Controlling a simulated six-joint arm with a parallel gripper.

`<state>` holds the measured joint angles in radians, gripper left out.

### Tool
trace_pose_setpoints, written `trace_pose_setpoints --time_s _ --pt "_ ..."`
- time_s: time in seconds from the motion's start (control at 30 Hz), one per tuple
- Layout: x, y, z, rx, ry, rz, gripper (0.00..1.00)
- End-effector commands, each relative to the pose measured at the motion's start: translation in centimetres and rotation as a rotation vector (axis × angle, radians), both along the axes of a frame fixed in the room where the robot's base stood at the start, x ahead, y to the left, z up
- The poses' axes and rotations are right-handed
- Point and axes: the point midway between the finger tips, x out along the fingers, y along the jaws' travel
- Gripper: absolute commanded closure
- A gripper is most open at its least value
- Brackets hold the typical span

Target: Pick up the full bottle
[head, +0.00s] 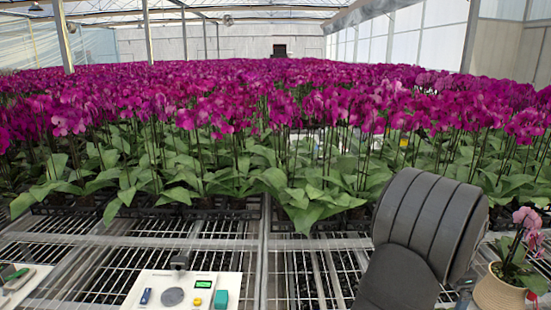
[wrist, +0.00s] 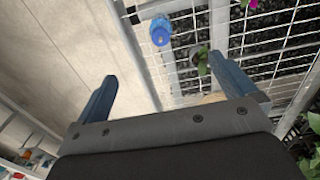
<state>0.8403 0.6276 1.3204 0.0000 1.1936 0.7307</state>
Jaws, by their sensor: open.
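In the wrist view, a small blue object that looks like a bottle (wrist: 160,32) shows at the top, beyond my fingertips. I cannot tell how full it is. My gripper (wrist: 163,67) is open, with its two blue fingers spread wide and nothing between them. The blue object lies apart from both fingers. In the head view my gripper is out of sight, and my dark arm fills the lower right. A small bluish thing (head: 464,297) shows at the bottom edge there, mostly cut off; I cannot tell whether it is the same object.
A potted orchid (head: 497,291) in a beige pot stands at the far right. A white panel (head: 150,289) with several small devices lies at the lower middle. Dense magenta orchids (head: 230,110) fill the benches behind. Metal mesh benchtop (head: 110,262) shows bare in front of them.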

Motion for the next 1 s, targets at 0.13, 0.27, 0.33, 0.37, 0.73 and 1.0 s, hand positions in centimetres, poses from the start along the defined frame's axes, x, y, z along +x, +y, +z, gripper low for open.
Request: trace_pose_setpoints --time_s 0.13,0.27,0.33,0.37,0.73,1.0 --pt "0.0 0.0 0.0 0.000 0.000 0.000 0.20" --pt "0.0 0.0 0.0 0.000 0.000 0.000 0.28" --pt "0.0 0.0 0.0 0.000 0.000 0.000 0.28" --pt "0.0 0.0 0.0 0.000 0.000 0.000 0.28" --pt "0.4 0.5 -2.0 0.002 0.006 -0.082 0.28" --pt "0.3 0.5 -7.7 0.004 0.008 -0.081 0.28"
